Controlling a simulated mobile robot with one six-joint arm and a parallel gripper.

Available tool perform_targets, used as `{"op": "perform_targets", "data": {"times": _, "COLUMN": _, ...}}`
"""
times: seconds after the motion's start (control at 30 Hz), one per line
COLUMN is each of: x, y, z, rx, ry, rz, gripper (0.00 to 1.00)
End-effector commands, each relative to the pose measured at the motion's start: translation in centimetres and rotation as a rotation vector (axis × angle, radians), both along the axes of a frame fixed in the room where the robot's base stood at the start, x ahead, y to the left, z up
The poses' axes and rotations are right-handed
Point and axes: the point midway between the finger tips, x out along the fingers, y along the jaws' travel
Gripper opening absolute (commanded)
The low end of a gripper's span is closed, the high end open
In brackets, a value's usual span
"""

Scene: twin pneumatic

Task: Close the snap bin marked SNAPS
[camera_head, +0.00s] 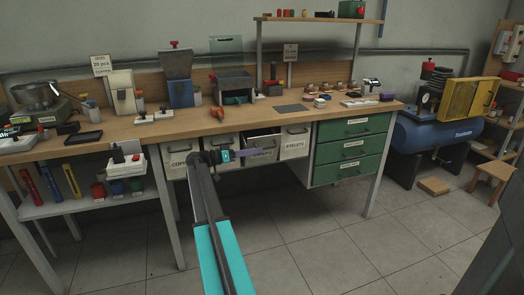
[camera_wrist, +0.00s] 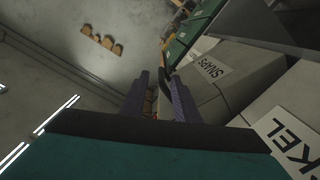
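The white SNAPS bin (camera_head: 262,142) hangs under the workbench, between the other bins, in the head view. Its front looks tipped outward, with a dark gap at its top. My gripper (camera_head: 266,152) is in front of it, and its purple fingers cover part of the label. In the wrist view the SNAPS bin (camera_wrist: 232,78) lies right of my gripper (camera_wrist: 158,92), with its label readable. The two purple fingers stand apart, with no held object visible between them. I cannot tell whether a finger touches the bin.
The NICKEL bin (camera_wrist: 292,115) is close at right in the wrist view. The COPPER bin (camera_head: 178,163) and EYELETS bin (camera_head: 294,143) flank the row. Green drawers (camera_head: 351,146) stand to the right. The tiled floor (camera_head: 320,240) in front is clear.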

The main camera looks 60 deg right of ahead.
Motion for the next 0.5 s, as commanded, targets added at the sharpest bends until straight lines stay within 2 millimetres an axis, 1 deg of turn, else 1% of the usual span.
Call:
{"op": "perform_targets", "data": {"times": 0.03, "x": 0.6, "y": 0.7, "z": 0.1, "rx": 0.0, "ry": 0.0, "rz": 0.001, "gripper": 0.28}}
{"op": "perform_targets", "data": {"times": 0.3, "x": 3.3, "y": 3.8, "z": 0.1, "rx": -0.001, "ry": -0.001, "rz": 0.0, "gripper": 0.28}}
{"op": "perform_targets", "data": {"times": 0.5, "x": 4.4, "y": 5.1, "z": 0.1, "rx": -0.001, "ry": 0.0, "rz": -0.002, "gripper": 0.28}}
